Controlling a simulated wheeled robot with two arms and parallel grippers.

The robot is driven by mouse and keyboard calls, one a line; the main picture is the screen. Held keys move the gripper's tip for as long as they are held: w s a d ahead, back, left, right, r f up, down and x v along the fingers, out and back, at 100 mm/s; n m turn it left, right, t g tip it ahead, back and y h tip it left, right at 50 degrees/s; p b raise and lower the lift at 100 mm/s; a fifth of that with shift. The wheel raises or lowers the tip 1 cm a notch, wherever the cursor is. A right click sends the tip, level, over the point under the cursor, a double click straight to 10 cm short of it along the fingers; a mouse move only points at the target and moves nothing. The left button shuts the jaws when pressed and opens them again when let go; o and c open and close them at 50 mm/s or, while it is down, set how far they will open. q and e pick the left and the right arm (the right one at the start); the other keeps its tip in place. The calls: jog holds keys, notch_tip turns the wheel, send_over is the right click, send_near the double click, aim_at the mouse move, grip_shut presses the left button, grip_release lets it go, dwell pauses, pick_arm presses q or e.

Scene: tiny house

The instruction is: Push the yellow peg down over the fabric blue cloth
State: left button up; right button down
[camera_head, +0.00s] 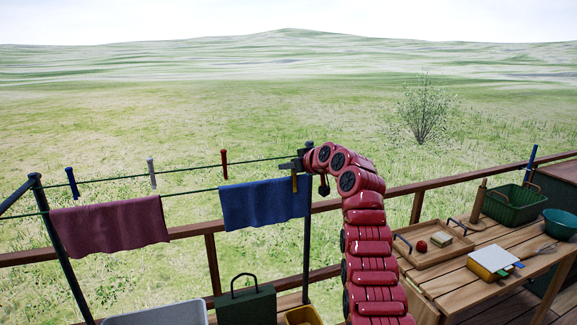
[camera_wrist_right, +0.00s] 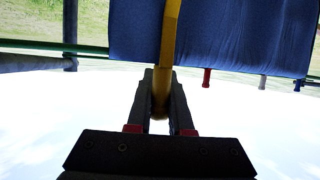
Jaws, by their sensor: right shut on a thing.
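The blue cloth (camera_head: 260,204) hangs over the near clothesline at its right end, beside the dark post. It also shows in the right wrist view (camera_wrist_right: 115,28), where the picture looks upside down. My right gripper (camera_wrist_right: 161,85) is shut on the end of the yellow peg (camera_wrist_right: 170,35). The peg's length lies across the blue cloth in that view. In the head view the right gripper (camera_head: 298,163) is at the cloth's upper right corner, and a bit of the yellow peg (camera_head: 295,184) shows below it. I cannot tell how far the peg straddles the line. My left gripper is out of view.
A maroon cloth (camera_head: 110,227) hangs further left. A blue peg (camera_head: 72,182), a grey peg (camera_head: 151,172) and a red peg (camera_head: 224,163) sit on the far line. The dark post (camera_head: 307,240) is close beside my right arm. A wooden table (camera_head: 455,280) stands right.

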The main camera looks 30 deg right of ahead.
jog(key=c, duration=0.7)
grip_release()
jog(key=shift+c, duration=0.2)
jog(key=b+v, duration=0.6)
jog(key=v, duration=1.1)
notch_tip(320, 180, up, 10)
jog(key=p, duration=0.3)
jog(key=shift+s, duration=0.25)
